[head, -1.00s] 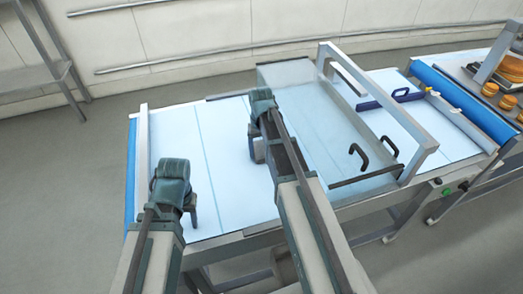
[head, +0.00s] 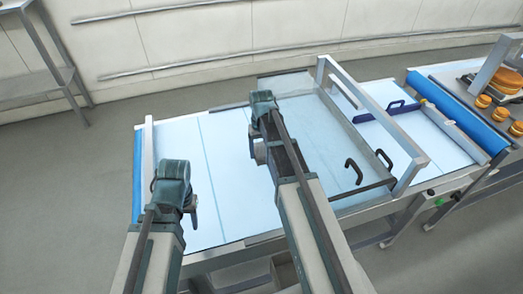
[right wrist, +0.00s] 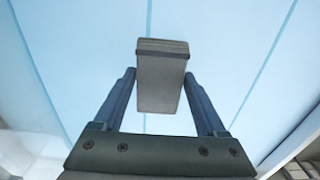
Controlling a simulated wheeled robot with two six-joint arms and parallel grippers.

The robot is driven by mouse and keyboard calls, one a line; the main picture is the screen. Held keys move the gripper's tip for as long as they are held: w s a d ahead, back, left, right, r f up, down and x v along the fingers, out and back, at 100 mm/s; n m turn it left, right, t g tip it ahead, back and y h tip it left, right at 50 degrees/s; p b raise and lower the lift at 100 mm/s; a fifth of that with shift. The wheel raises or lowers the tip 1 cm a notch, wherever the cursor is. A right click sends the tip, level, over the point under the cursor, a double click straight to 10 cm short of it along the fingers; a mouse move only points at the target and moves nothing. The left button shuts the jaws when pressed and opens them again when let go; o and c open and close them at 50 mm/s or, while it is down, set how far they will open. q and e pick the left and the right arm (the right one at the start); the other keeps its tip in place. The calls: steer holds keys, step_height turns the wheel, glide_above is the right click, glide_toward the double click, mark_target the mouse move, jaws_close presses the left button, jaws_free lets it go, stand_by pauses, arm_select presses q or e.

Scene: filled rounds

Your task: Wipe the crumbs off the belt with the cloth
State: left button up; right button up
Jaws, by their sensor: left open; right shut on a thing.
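The belt (head: 222,205) is a pale blue flat surface with thin cross lines; it also fills the right wrist view (right wrist: 75,50). No crumbs can be made out on it. My right gripper (right wrist: 160,78) is shut on a grey, block-shaped piece (right wrist: 160,95) with a darker band at its far end, seemingly the folded cloth. In the head view this gripper (head: 258,150) is over the middle of the belt; whether the cloth touches the belt I cannot tell. My left gripper (head: 178,203) is open over the near left part of the belt.
A clear cover (head: 318,130) with black handles lies over the belt's middle, beside a grey metal arch (head: 372,120). Beyond are a blue-handled bar (head: 385,112) and a blue roller (head: 458,115). Orange-brown rounds (head: 497,113) sit on the far right machine. A rack (head: 45,75) stands back left.

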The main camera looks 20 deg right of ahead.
step_height(320, 180, up, 3)
steer(key=p, duration=0.3)
steer(key=shift+r, duration=0.1)
arm_select(q)
step_height(320, 180, up, 3)
steer(key=shift+f, duration=0.1)
arm_select(e)
steer(key=shift+s+a+f, duration=0.1)
steer(key=shift+f, duration=0.1)
